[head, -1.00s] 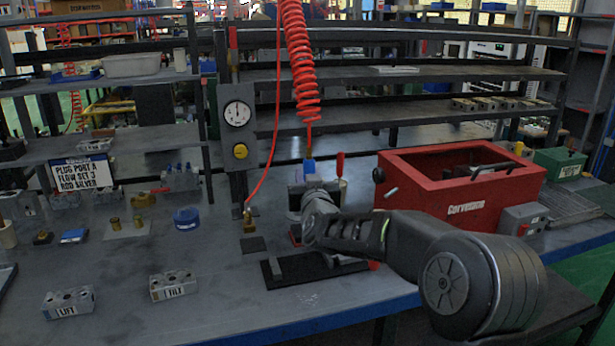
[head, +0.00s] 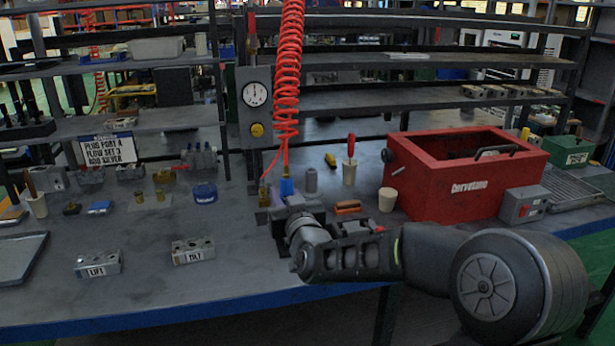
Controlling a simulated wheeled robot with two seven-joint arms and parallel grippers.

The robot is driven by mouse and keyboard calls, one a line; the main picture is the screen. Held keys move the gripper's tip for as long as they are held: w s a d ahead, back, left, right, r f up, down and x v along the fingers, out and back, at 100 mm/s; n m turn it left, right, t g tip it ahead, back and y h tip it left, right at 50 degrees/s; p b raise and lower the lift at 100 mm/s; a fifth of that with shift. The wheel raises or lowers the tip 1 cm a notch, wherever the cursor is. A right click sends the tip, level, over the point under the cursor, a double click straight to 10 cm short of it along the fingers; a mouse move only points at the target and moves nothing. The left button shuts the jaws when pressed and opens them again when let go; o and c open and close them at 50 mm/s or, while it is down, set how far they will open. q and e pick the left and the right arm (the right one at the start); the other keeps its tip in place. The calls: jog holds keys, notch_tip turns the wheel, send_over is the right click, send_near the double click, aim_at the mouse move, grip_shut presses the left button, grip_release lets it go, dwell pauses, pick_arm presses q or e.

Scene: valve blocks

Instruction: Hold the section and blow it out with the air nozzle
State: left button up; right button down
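The LIFT section (head: 97,263) and the TILT section (head: 192,250) are small grey metal blocks lying apart on the bench at front left, with nothing holding them. The air nozzle (head: 287,188) shows as a blue piece at the lower end of the red coiled hose (head: 287,90). It stands up out of my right gripper (head: 277,214), which appears shut on it just above the bench. The fingertips are mostly hidden behind my wrist, and so is the nozzle's lower part. My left gripper is not in view.
A red box (head: 465,180) stands at the right, with a light cup (head: 388,199), a red-handled tool (head: 350,160) and a brush (head: 347,207) near it. A blue-lidded tub (head: 204,193) and a sign (head: 107,149) are at left.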

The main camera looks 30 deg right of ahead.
jog(key=s+a+f+n+y, duration=0.1)
jog(key=a+f+n+y, duration=0.1)
jog(key=a, duration=0.8)
jog(key=s+a+f+n+y, duration=0.2)
jog(key=a+f+y, duration=0.2)
jog(key=a, duration=0.6)
jog(key=s+a+f+n+y, duration=0.1)
jog(key=a+f+n+y, duration=0.1)
jog(key=a, duration=0.8)
jog(key=shift+s+f+y, duration=0.35)
jog(key=shift+f+y, duration=0.4)
jog(key=shift+y, duration=0.15)
jog(key=shift+r, duration=0.1)
